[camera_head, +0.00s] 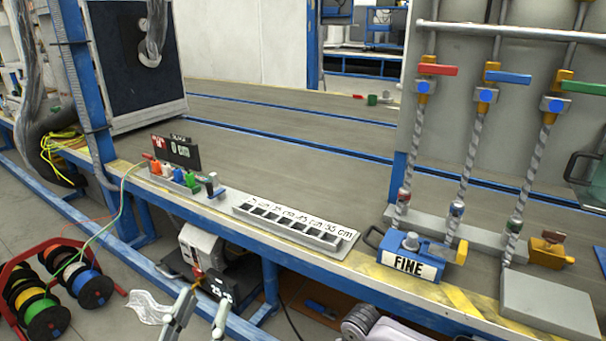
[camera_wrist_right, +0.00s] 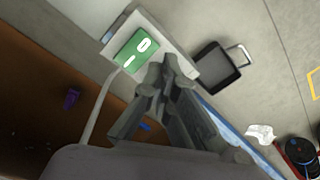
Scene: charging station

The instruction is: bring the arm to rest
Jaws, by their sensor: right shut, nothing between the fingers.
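My left gripper (camera_head: 205,302) shows at the bottom of the head view, its two grey fingers apart with nothing between them. It is in front of the workbench, low near the floor-level equipment. My right gripper (camera_wrist_right: 165,68) shows in the right wrist view, its fingers shut and empty. Below its tips in that view is a white box with a green display (camera_wrist_right: 135,52); I cannot tell the distance between them. Grey rounded parts at the bottom centre of the head view look like my right arm, but its fingers do not show there.
The workbench (camera_head: 290,165) has a blue front frame. On it are a slotted tray (camera_head: 297,228), a blue block marked FINE (camera_head: 410,258) and a row of coloured items (camera_head: 175,176). Cable reels (camera_head: 60,285) stand at the lower left. A black tray (camera_wrist_right: 217,66) lies on the floor.

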